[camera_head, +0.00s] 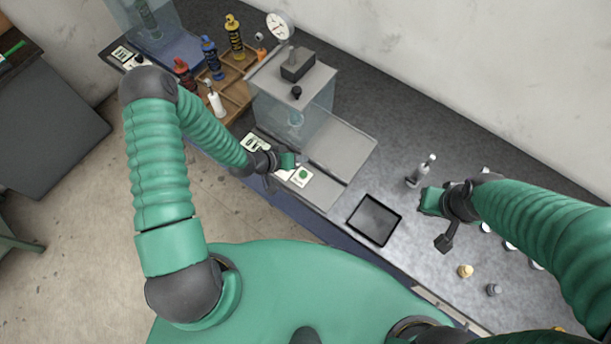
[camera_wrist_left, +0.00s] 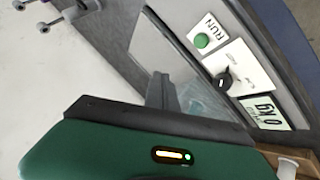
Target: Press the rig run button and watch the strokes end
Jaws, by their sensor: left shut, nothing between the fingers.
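The green run button (camera_head: 302,175) sits on a white label on the front strip of the rig (camera_head: 327,196). In the left wrist view, the button (camera_wrist_left: 202,41) stands beside the word RUN.
A wooden rack (camera_head: 232,88) holds coloured shock absorbers on the left.

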